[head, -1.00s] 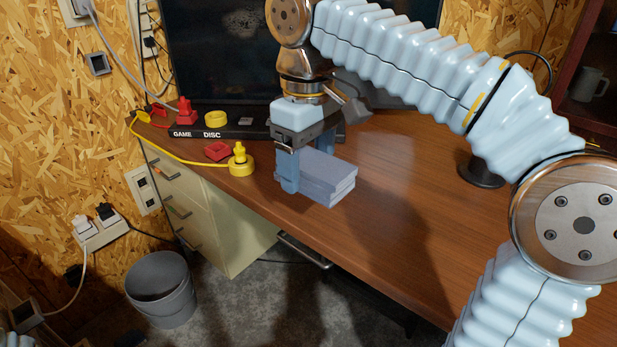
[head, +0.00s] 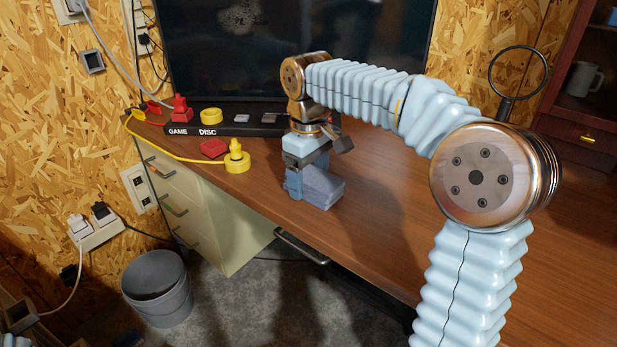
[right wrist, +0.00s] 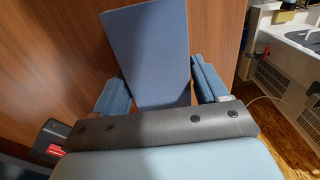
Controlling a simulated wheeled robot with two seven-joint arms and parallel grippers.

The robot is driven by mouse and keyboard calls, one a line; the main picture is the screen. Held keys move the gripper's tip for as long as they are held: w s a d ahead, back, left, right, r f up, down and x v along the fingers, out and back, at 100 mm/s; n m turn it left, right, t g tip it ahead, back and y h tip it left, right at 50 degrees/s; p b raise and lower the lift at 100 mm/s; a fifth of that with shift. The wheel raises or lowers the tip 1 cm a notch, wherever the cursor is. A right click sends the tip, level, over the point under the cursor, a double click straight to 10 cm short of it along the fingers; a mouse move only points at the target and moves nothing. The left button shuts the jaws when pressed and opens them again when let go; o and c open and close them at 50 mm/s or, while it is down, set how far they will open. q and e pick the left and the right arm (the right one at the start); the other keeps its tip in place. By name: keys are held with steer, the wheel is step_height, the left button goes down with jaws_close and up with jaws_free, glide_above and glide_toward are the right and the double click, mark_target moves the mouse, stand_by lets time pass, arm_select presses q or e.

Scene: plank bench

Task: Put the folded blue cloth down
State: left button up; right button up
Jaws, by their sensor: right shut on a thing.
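The folded blue cloth (head: 324,187) is a flat grey-blue stack at the front left part of the wooden desk. My right gripper (head: 303,184) points down and is shut on it. In the right wrist view the cloth (right wrist: 150,50) sticks out between the two blue fingers of the gripper (right wrist: 160,88), over the brown wood. The cloth is right at or just above the desk top; I cannot tell whether it touches. The fingers hide part of the cloth. My left gripper is not in view.
A black strip (head: 240,131) marked GAME and DISC with small items stands behind. A yellow plug-like piece (head: 236,160) and a red piece (head: 213,148) lie left of the gripper. A dark screen (head: 300,45) is at the back. The desk (head: 385,240) is clear to the right.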

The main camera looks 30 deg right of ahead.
mark_target(309, 174)
steer(key=shift+f, duration=0.1)
steer(key=o, duration=0.9)
steer(key=shift+o, duration=0.2)
step_height(309, 174, up, 12)
steer(key=p, duration=0.2)
steer(key=shift+p, duration=0.4)
